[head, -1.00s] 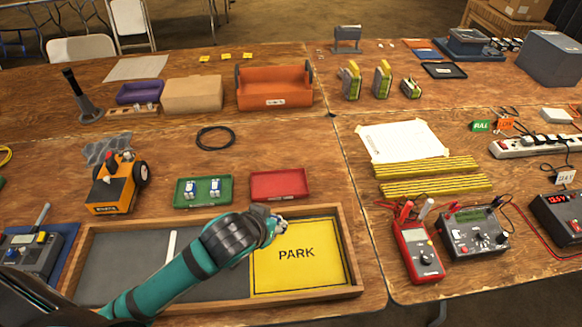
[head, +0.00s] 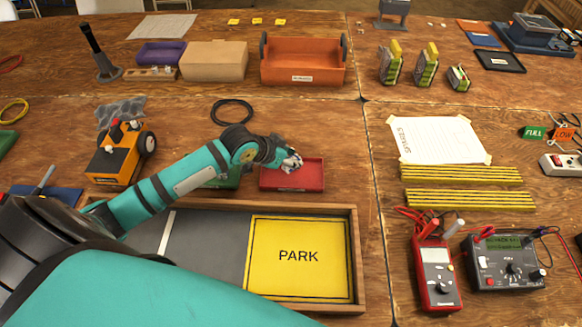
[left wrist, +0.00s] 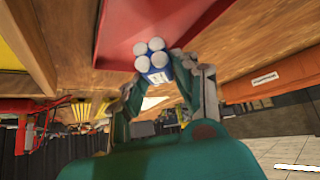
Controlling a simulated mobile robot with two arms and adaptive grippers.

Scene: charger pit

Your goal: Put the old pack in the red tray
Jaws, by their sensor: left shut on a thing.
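The red tray (head: 314,176) lies on the table just behind the wooden-framed track. My left gripper (head: 291,159) is over the tray's back left part in the head view. In the left wrist view, my left gripper (left wrist: 163,76) is shut on the old pack (left wrist: 158,74), a bundle of blue cells with white round ends. The pack is beside the red tray's wall (left wrist: 112,35) in that view; I cannot tell whether it touches the tray. In the head view the gripper mostly hides the pack. My right gripper is not in view.
A green tray (head: 229,181) is partly hidden behind my left arm. The orange robot cart (head: 118,155) stands at left. The yellow PARK pad (head: 298,257) is bare. A black cable coil (head: 232,112) lies behind; striped yellow bars (head: 465,174) lie to the right.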

